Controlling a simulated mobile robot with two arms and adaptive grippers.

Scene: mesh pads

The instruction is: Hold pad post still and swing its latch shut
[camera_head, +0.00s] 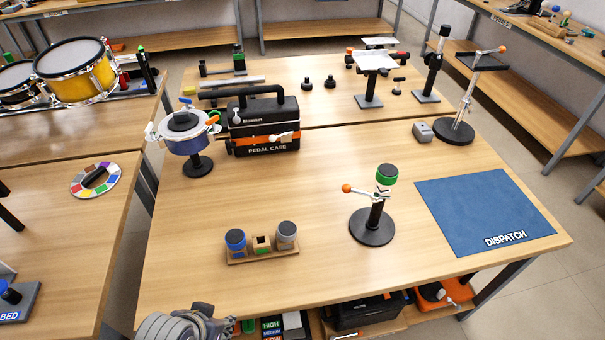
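A pad post (375,216) stands upright on a round black base on the near table, right of centre. Its latch lever ends in an orange ball (347,188) and sticks out to the left of the post. A green and dark round pad (387,175) shows at the top of the post; I cannot tell how it is seated. My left gripper (203,322) shows at the bottom left, by the table's front edge, far from the post. I cannot make out whether its fingers are open. My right gripper is not in view.
A wooden holder (262,252) with small cylinders stands left of the post. The blue DISPATCH mat (484,212) lies to the right. The PEDAL CASE (262,125), a drum on a stand (187,135) and another stand (455,128) are farther back. The table around the post is clear.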

